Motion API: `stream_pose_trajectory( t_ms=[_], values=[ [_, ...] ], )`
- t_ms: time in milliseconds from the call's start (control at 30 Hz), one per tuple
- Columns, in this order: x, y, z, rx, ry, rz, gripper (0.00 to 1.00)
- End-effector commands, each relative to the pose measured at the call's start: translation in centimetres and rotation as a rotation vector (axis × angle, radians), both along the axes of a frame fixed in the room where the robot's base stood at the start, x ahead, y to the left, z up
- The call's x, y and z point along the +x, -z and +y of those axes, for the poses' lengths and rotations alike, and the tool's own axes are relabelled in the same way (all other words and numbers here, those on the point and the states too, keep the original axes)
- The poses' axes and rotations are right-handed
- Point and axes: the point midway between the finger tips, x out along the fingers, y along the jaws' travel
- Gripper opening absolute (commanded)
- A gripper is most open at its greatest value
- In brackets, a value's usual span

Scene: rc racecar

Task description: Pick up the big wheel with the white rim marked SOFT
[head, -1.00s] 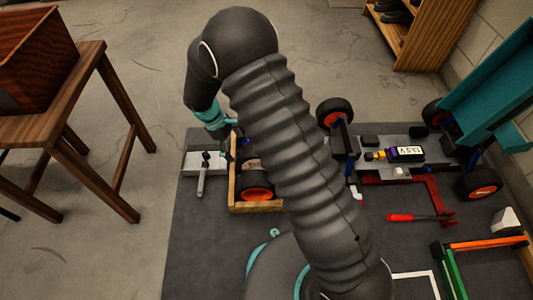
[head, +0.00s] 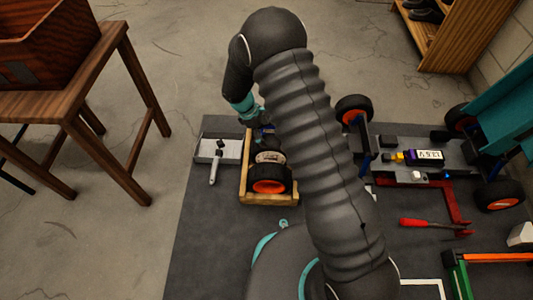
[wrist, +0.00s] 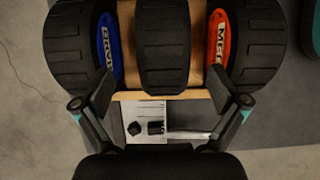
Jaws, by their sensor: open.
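The wheel with the white rim (head: 268,157) stands in a wooden crate (head: 243,180), behind a wheel with an orange rim (head: 270,186). In the wrist view a wheel with a blue rim (wrist: 72,45) is at left and the orange-rimmed one (wrist: 245,45) at right. The middle wheel (wrist: 163,45) between them shows only its black tread; its rim is hidden, but its place fits the white-rimmed wheel. My gripper (wrist: 160,92) is open and empty, its fingers apart at the near side of the middle wheel.
A grey tray with a tool (head: 218,152) lies left of the crate. A car chassis (head: 405,165) with wheels is at right, with a red screwdriver (head: 425,223) in front of it. A wooden stool (head: 100,110) stands at left. The dark mat in front of the crate is mostly clear.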

Motion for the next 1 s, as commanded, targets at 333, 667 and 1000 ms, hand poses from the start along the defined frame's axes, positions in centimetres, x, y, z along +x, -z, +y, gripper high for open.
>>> stream_pose_trajectory(
  t_ms=[333,667,1000],
  values=[
    [-0.4,2.4,-1.5,-0.001,0.002,0.001,0.97],
    [-0.5,4.8,-2.6,0.000,0.001,0.000,0.97],
    [-0.5,4.7,-2.6,0.000,0.001,0.000,0.39]
  ],
)
